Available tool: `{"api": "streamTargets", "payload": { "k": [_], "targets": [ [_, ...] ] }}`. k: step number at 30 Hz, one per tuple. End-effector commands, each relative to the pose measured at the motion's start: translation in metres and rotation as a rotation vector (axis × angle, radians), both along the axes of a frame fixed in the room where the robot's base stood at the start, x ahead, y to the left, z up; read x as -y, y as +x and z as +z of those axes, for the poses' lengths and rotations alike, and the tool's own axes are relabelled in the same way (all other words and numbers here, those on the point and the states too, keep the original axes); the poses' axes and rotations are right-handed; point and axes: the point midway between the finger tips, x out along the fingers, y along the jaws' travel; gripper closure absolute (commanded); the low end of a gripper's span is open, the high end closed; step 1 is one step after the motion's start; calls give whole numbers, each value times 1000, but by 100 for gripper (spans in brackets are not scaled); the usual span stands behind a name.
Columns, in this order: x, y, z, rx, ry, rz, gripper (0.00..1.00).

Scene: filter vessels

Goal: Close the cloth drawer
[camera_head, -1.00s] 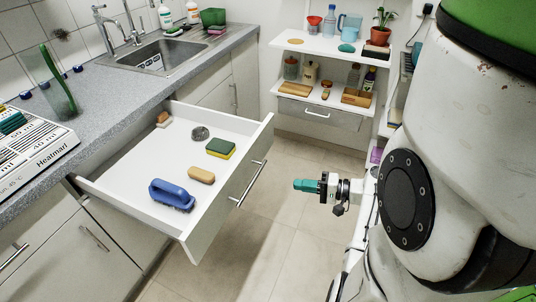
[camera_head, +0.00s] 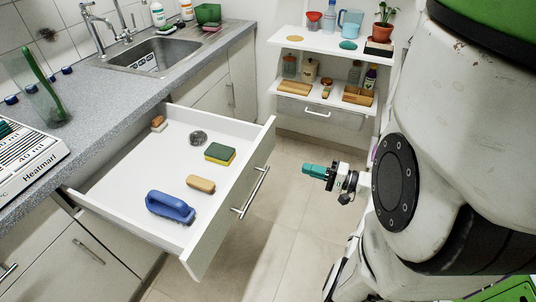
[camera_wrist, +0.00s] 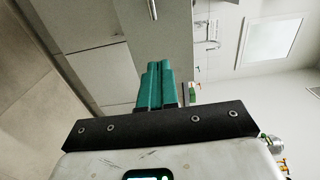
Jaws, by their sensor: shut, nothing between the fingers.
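A white drawer (camera_head: 120,187) stands pulled far out from under the grey counter in the head view. Its front panel carries a metal bar handle (camera_head: 250,192). In it lie a blue brush (camera_head: 170,206), a tan brush or block (camera_head: 201,184), a green and yellow sponge (camera_head: 220,153), a round grey scourer (camera_head: 198,138) and a small brown and white item (camera_head: 158,123). I see no cloth in it. My gripper (camera_head: 308,170), with teal fingers, is shut and empty, to the right of the drawer front and apart from it. Its fingers also show in the wrist view (camera_wrist: 157,72).
A sink (camera_head: 165,57) is set in the counter (camera_head: 100,92). A white shelf unit (camera_head: 330,47) with bottles, jars and a plant stands at the back, with a closed drawer (camera_head: 318,112) below. Clear tiled floor (camera_head: 290,205) lies between the open drawer and my body.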

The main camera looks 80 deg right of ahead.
Motion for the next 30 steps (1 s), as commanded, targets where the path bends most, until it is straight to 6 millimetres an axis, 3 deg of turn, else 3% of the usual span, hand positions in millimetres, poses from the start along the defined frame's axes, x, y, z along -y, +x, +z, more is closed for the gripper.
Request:
{"api": "streamTargets", "payload": {
  "k": [5,18,24,30],
  "targets": [
    [4,23,1,-1,2,5,100],
    [24,104,2,0,1,4,100],
    [30,126,1,0,1,2,100],
    [31,133,0,-1,1,2,100]
  ]
}}
